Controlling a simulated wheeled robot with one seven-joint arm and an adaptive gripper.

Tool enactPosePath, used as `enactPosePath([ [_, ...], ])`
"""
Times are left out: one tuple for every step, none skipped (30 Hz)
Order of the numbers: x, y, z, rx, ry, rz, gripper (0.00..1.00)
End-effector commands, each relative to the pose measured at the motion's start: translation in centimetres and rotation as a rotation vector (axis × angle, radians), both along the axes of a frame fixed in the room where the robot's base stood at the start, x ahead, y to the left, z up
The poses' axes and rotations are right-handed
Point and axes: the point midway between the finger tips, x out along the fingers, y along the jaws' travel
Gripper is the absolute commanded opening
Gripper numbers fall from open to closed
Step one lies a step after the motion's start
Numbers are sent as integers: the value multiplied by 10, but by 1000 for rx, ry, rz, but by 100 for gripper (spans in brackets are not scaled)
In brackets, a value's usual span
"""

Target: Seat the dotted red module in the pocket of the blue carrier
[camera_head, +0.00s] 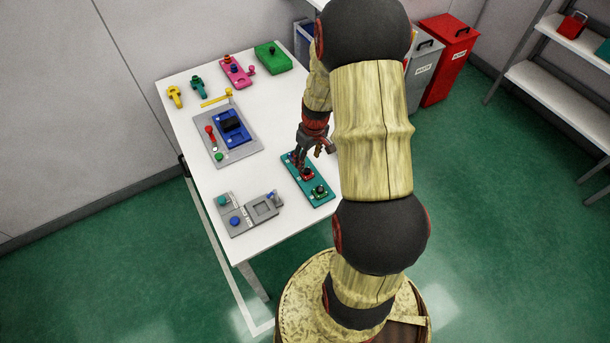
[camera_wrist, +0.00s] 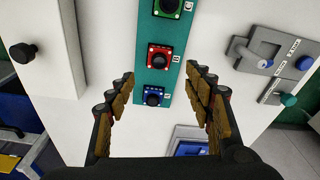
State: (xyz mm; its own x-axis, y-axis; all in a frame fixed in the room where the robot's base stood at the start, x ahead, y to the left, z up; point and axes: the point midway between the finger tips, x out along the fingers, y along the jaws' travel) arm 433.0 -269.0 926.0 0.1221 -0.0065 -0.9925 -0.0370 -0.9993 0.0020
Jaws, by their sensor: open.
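The red module (camera_wrist: 159,57) has a black knob and small pale dots near its corners. It sits on a teal tray (camera_wrist: 147,78), between a green module (camera_wrist: 168,7) and a blue module (camera_wrist: 154,96). The red module also shows in the head view (camera_head: 307,173). My gripper (camera_wrist: 161,73) is open and empty, its fingers on either side of the tray in the wrist view, apart from the modules. In the head view my gripper (camera_head: 304,158) is over the tray's far end, hiding part of it. The blue carrier (camera_head: 236,139) with a dark recess lies on a grey plate (camera_head: 217,153).
A red-knobbed lever (camera_head: 210,131), a green button (camera_head: 219,156) and a yellow bar (camera_head: 214,99) are near the carrier. A grey fixture (camera_head: 243,226) stands at the near table edge. Pink (camera_head: 236,72) and green (camera_head: 273,57) blocks sit at the back. White table lies bare between tray and carrier.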

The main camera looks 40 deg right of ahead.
Motion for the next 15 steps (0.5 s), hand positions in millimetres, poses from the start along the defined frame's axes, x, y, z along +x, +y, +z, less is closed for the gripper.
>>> enactPosePath([
  [0, 1, -7, 2, 3, 0, 52],
  [0, 1, -11, 2, 3, 0, 52],
  [1, 1, -15, 2, 3, -1, 52],
  [1, 1, -18, 2, 3, -1, 52],
  [1, 1, -20, 2, 2, -2, 52],
  [2, 0, -22, 1, 2, -2, 52],
  [2, 0, -24, 1, 2, -2, 52],
  [2, 0, -25, 1, 2, -2, 52],
  [1, 0, -29, 2, 2, -3, 52],
  [1, 0, -33, 2, 3, -3, 52],
  [1, 0, -37, 2, 3, -3, 52],
  [1, 0, -43, 2, 4, -3, 52],
  [1, 0, -48, 2, 4, -3, 52],
  [1, -1, -52, 2, 4, -2, 52],
  [2, 0, -58, 3, 4, -2, 52],
])
